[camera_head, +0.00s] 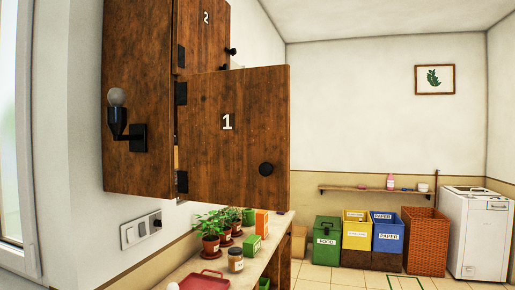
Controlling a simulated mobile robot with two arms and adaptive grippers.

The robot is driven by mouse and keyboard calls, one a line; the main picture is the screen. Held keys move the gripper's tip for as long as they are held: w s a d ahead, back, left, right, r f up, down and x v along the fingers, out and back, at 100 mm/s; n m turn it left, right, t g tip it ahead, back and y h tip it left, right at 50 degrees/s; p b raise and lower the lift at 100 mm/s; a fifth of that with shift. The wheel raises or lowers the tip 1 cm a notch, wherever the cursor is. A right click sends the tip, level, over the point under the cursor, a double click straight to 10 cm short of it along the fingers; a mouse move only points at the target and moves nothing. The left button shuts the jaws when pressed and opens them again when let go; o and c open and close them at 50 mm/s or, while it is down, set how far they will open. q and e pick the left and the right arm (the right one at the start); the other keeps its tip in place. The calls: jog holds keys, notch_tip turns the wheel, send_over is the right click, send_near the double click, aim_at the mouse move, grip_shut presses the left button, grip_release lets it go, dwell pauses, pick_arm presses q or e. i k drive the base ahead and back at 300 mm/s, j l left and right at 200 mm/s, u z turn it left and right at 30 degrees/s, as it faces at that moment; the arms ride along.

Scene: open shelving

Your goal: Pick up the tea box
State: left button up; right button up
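On the wooden shelf unit at the lower middle, a small green box (251,246) with a pale label stands near the front edge. An orange box (262,223) stands upright behind it. Another green item (248,217) is just left of the orange box. The labels are too small to read, so I cannot tell which one is the tea box. Neither of my grippers shows in the head view.
Potted plants (210,243), a jar (236,260) and a red tray (204,281) share the shelf top (262,258). An open wooden cabinet door marked 1 (240,148) juts out above.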

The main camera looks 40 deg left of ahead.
aim_at(252, 245)
jog(key=u, duration=1.55)
jog(key=i+l+u, duration=0.1)
jog(key=u, duration=0.8)
jog(key=i+l+u, duration=0.1)
jog(key=l+u, duration=0.25)
jog(key=l, duration=0.2)
jog(key=l+u, duration=0.3)
jog(key=l, duration=0.3)
jog(key=l+u, duration=0.35)
jog(key=l, duration=0.25)
